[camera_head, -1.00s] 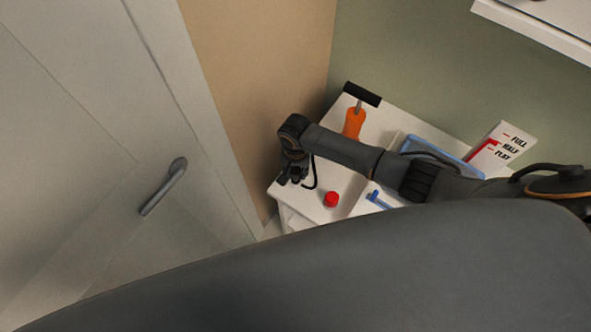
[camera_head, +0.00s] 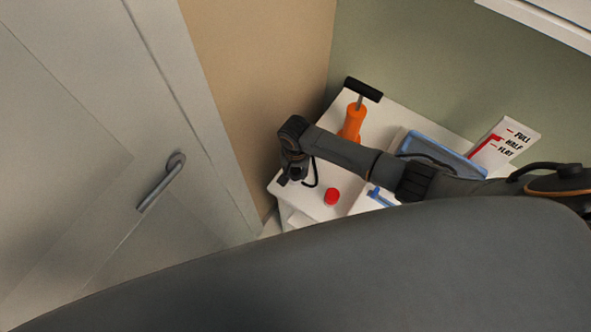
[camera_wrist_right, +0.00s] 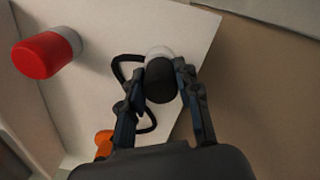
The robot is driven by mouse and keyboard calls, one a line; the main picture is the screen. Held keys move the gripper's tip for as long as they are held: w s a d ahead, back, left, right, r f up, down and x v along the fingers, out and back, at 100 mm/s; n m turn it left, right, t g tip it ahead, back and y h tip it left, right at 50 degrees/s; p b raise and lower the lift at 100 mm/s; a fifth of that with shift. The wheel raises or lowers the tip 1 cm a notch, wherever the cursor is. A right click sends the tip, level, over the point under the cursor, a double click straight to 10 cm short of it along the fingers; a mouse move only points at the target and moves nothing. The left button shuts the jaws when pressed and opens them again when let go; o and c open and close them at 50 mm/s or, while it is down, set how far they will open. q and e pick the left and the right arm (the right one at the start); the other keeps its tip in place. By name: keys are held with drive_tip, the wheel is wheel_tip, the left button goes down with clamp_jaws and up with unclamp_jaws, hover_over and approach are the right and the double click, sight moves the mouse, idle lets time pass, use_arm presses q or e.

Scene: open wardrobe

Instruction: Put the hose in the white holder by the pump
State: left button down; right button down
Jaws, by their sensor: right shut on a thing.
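The orange pump (camera_head: 351,125) with a black T-handle stands on the white cabinet top; its orange body also shows at the lower left of the right wrist view (camera_wrist_right: 103,138). My right gripper (camera_wrist_right: 161,77) is shut on the black end of the hose (camera_wrist_right: 160,88), with one finger on each side. In the head view the gripper (camera_head: 289,180) is over the cabinet's front left corner. The thin black hose loops beside it (camera_head: 317,174). The white holder (camera_wrist_right: 158,51) shows as a pale round rim behind the black end; I cannot tell whether the end is inside it. My left gripper is out of view.
A red-capped white cylinder (camera_wrist_right: 42,55) stands close to the gripper. A blue tray (camera_head: 440,148), a small blue item (camera_head: 377,197) and a FULL/HALF/FLAT card (camera_head: 508,141) are to the right, partly behind my arm. A grey door (camera_head: 90,150) is at the left.

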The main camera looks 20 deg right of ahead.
sight(295, 171)
drive_tip(key=c, duration=0.9)
unclamp_jaws()
drive_tip(key=shift+o, duration=0.2)
wheel_tip(295, 171, up, 12)
